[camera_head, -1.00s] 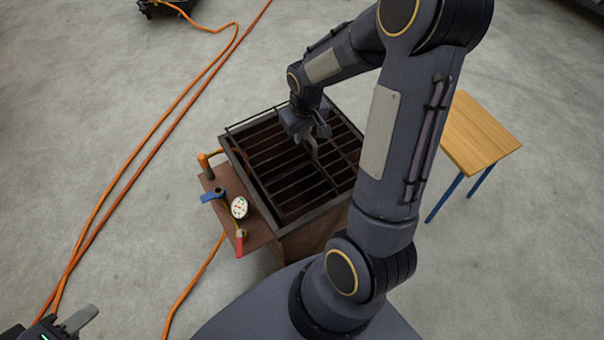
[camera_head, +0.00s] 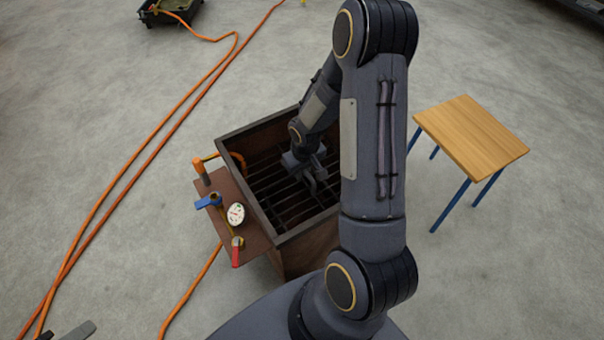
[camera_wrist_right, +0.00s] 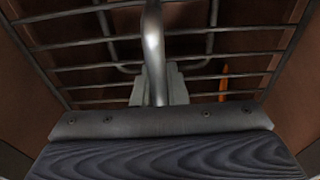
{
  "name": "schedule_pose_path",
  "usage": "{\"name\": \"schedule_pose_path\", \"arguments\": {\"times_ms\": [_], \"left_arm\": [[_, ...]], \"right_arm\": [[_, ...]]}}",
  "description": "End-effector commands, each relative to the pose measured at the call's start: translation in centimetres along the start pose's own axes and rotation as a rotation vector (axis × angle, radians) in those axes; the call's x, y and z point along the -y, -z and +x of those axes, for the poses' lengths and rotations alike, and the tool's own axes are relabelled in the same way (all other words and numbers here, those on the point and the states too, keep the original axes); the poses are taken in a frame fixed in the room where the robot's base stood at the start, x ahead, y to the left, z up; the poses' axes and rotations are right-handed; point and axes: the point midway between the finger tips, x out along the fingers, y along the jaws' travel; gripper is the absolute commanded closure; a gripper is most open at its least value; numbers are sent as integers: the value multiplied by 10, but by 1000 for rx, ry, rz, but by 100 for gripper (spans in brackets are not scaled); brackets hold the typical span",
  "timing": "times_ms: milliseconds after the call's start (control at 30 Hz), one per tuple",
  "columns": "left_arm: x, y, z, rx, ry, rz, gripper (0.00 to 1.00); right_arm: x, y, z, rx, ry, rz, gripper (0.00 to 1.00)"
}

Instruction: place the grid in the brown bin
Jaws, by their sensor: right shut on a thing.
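The brown bin (camera_head: 312,237) is an open-topped, rust-brown box with dark rims, standing in the middle of the head view. The dark metal grid (camera_head: 270,178) lies inside it, below the rim. In the right wrist view the grid's bars (camera_wrist_right: 90,68) run across between the bin's brown walls (camera_wrist_right: 295,95). My right gripper (camera_head: 312,180) reaches down into the bin and is shut on the grid's raised handle (camera_wrist_right: 153,45). What lies under the grid is mostly hidden. Of my left gripper (camera_head: 78,331) only a finger tip shows at the bottom left edge.
A side shelf on the bin carries a blue-handled valve (camera_head: 209,201), a round gauge (camera_head: 236,214) and a red handle (camera_head: 236,252). Orange hoses (camera_head: 150,145) run along the floor at left. A wooden table (camera_head: 470,135) stands at right. Open concrete floor surrounds these.

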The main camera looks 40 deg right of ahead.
Motion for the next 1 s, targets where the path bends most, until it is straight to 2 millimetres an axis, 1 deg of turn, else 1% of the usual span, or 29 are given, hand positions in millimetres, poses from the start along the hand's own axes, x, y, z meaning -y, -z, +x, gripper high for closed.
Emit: {"name": "schedule_pose_path", "arguments": {"times_ms": [33,267,400,433,600,867,967,1000], "left_arm": [[1,-1,2,0,0,0,64],[1,-1,2,0,0,0,64],[2,-2,5,0,0,0,64],[2,-2,5,0,0,0,64],[2,-2,4,0,0,0,64],[1,-2,3,0,0,0,64],[0,0,-1,0,0,0,64],[-1,1,-2,0,0,0,64]], "right_arm": [[0,0,6,-3,0,-1,100],[0,1,5,-4,0,0,100],[0,0,9,-4,0,0,100],[0,-1,10,-1,0,0,86],[0,-1,8,-1,0,0,66],[0,0,8,-1,0,0,66],[0,0,1,-3,0,0,66],[0,1,-4,-4,0,1,66]]}}
